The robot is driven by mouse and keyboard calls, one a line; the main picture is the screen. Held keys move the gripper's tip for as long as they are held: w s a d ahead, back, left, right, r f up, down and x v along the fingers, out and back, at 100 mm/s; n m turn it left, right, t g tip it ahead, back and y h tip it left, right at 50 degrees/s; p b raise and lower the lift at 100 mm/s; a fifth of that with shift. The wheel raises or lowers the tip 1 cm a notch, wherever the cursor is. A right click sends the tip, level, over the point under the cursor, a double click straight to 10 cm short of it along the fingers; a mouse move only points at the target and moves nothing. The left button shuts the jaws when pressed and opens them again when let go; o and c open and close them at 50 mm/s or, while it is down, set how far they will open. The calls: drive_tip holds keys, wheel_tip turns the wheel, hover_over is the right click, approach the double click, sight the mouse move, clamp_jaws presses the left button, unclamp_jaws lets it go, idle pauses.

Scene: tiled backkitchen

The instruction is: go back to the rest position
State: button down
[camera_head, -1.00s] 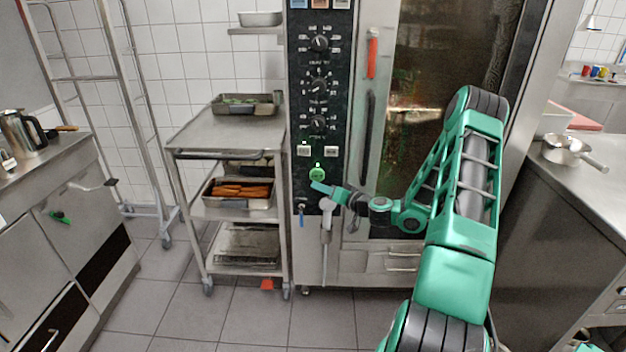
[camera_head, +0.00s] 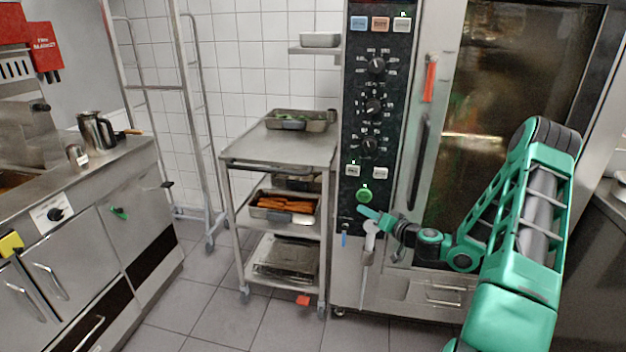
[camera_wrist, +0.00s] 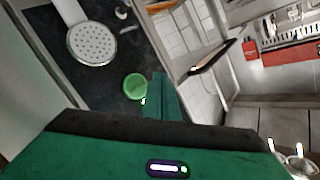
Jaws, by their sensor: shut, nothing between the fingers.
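My gripper (camera_head: 368,212) is shut and empty. In the head view it is at the end of my green arm, in front of the lower part of the oven's control panel (camera_head: 352,127). Its tip shows just below the round green button (camera_head: 364,194). In the wrist view the gripper's fingers (camera_wrist: 163,97) point toward the panel, right of the green button (camera_wrist: 134,86). I cannot tell whether the tip touches the panel.
A steel trolley (camera_head: 283,150) with trays stands left of the oven, close to my gripper. A spray head (camera_head: 370,228) hangs beside the gripper. A steel counter (camera_head: 100,165) with a kettle (camera_head: 96,132) is at the left.

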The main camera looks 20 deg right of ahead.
drive_tip(key=s+a+r+n+g+y, duration=0.2)
drive_tip(key=s+a+n+g, duration=0.4)
drive_tip(key=s+a+g, duration=0.4)
drive_tip(key=s+r+m+g+h, duration=0.1)
drive_tip(key=s+r, duration=0.3)
drive_tip(key=s, duration=0.7)
drive_tip(key=s+r+m+g+h, duration=0.2)
drive_tip(key=s+r, duration=0.3)
drive_tip(key=s, duration=0.6)
drive_tip(key=s+d+r+m+g+h, duration=0.1)
drive_tip(key=s+r+m+g+h, duration=0.1)
drive_tip(key=s, duration=1)
wheel_tip(320, 180, up, 3)
drive_tip(key=shift+f+m+g, duration=0.2)
drive_tip(key=shift+m+g, duration=0.4)
drive_tip(key=shift+m, duration=0.5)
